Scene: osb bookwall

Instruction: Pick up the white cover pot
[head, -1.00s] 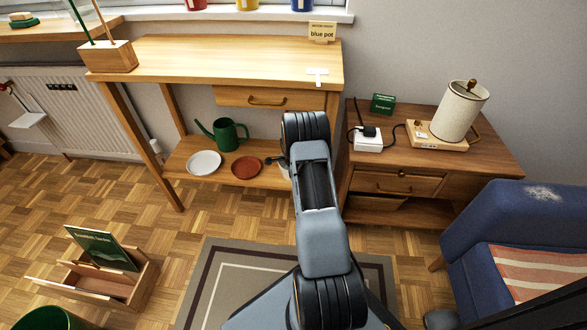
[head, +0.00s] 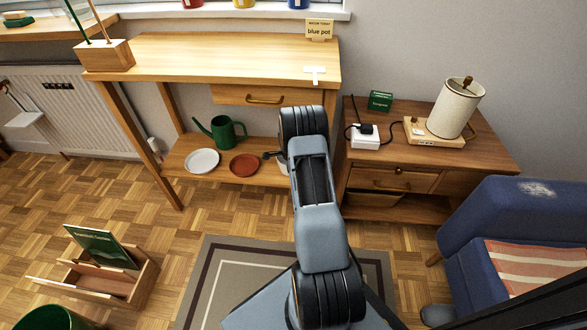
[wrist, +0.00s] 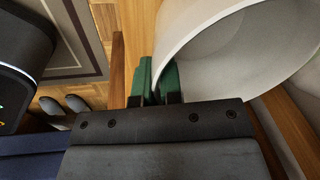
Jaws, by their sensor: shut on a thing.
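The white cover pot (wrist: 250,62) fills the upper right of the wrist view, its open mouth and pale inside showing. My gripper (wrist: 157,84) has its green fingertips on either side of the pot's rim and is shut on its wall. In the head view my arm hides most of the pot and gripper. Only a small white sliver of the pot (head: 284,166) shows beside my arm, at the lower shelf. I cannot tell whether the pot touches the shelf.
The wooden lower shelf (head: 217,181) also carries a white saucer (head: 202,161), a terracotta saucer (head: 244,165) and a green watering can (head: 222,132). The tabletop (head: 215,62) is above it. A cabinet (head: 430,160) with a lamp stands to the right, near a blue armchair (head: 500,210).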

